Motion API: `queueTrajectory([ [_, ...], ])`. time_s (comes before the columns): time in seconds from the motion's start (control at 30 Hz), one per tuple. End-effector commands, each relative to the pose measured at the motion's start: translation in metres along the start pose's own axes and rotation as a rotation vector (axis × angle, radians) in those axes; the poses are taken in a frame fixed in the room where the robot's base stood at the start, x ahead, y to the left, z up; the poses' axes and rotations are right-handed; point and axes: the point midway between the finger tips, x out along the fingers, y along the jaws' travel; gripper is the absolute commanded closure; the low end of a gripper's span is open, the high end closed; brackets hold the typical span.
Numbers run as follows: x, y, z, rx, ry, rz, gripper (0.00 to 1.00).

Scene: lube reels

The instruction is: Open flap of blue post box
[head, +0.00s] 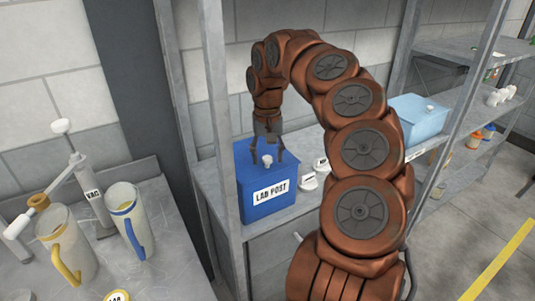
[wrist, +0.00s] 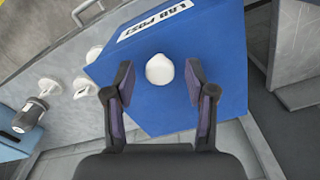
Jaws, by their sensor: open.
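The blue post box (head: 266,196) stands on a grey metal shelf and bears a white "LAB POST" label. Its sloped top has a small white knob (head: 267,159). My gripper (head: 267,158) is above the box, pointing down, with its fingers spread around the knob. In the wrist view, the white knob (wrist: 159,69) lies between the two open fingertips (wrist: 159,80), with a gap on each side. The blue box (wrist: 200,110) fills much of that view. The flap looks closed. I cannot tell how far above the surface the fingertips are.
Small white items (head: 309,181) lie right of the post box. A metal upright (head: 217,110) stands close on its left. Jugs (head: 127,220) and a pump stand on the left bench.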

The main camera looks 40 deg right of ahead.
Motion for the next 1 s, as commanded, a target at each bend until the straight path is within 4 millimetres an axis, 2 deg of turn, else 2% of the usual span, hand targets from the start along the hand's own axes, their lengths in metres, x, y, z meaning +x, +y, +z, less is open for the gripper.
queueTrajectory([
  [0.07,0.0000,0.0000,0.0000,0.000,0.000,0.000,0.44],
  [0.6,0.0000,-0.0001,0.0000,0.000,-0.001,0.000,1.00],
  [1.0,-0.0002,-0.0007,0.0001,-0.001,-0.001,0.000,1.00],
])
